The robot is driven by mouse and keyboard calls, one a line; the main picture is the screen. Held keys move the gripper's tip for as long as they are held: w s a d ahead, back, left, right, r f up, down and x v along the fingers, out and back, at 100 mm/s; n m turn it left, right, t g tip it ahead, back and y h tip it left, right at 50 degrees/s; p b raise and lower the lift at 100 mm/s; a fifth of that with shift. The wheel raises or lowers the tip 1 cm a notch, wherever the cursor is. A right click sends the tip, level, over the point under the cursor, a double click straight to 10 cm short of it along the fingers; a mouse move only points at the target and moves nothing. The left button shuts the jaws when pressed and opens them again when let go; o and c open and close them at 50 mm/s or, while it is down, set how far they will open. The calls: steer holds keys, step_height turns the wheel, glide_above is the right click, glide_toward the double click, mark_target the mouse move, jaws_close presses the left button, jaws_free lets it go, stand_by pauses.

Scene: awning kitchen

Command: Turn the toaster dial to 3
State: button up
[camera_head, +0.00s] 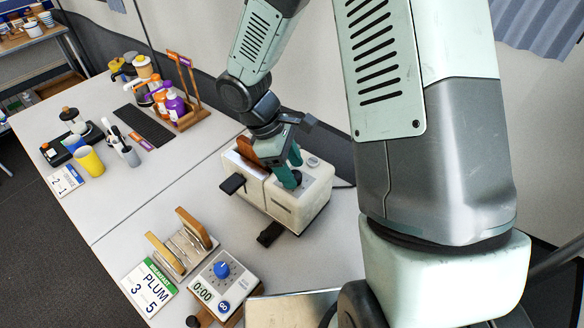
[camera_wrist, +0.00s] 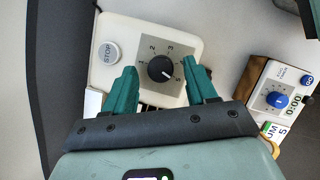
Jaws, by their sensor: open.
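The cream toaster (camera_head: 290,212) stands on the white table, with brown slices at its slot end. Its black dial (camera_wrist: 161,68) sits on a grey square plate with numbers around it. In the wrist view, a pale mark on the dial points to the lower right, away from the 3 (camera_wrist: 169,48) at the upper right. My gripper (camera_head: 293,169) is over the toaster's dial end, its green fingers pointing down. In the wrist view, the open fingers (camera_wrist: 161,70) are on either side of the dial. I cannot tell whether they touch it.
A round STOP button (camera_wrist: 108,53) is beside the dial plate. A black lever (camera_head: 232,184) sticks out from the toaster. A timer with a blue knob (camera_head: 221,269), a toast rack (camera_head: 183,245) and a PLUM card (camera_head: 149,287) stand nearby. Bottles (camera_head: 172,103) are farther back.

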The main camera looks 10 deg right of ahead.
steer(key=shift+s+d+f, duration=0.1)
steer(key=shift+d+f, duration=0.05)
steer(key=shift+f, duration=0.25)
steer(key=shift+c, duration=0.3)
steer(key=c, duration=1)
